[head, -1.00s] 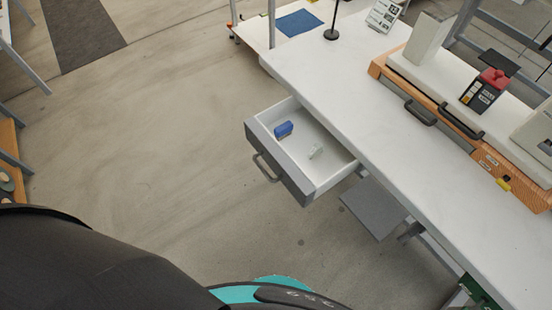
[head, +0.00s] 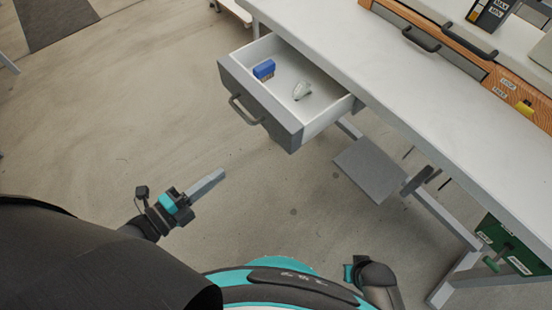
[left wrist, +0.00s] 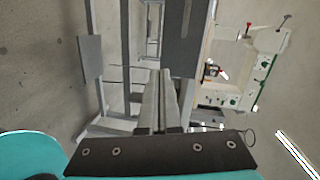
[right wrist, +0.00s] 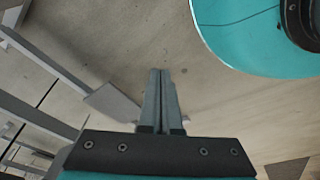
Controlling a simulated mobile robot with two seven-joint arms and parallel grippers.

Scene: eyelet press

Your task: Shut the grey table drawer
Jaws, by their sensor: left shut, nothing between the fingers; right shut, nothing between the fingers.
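The grey table drawer (head: 268,112) stands pulled out from under the white table, with its bar handle (head: 245,110) on the grey front. My left gripper (head: 221,173) is shut and empty, in front of the drawer and apart from it in the head view. Its closed fingers also show in the left wrist view (left wrist: 158,75).
A blue item (head: 264,69) and a small pale item (head: 301,90) lie in the drawer. The white tabletop (head: 400,90) extends right. A grey panel (head: 368,168) sits low under the table, near the table legs. The floor before the drawer is clear.

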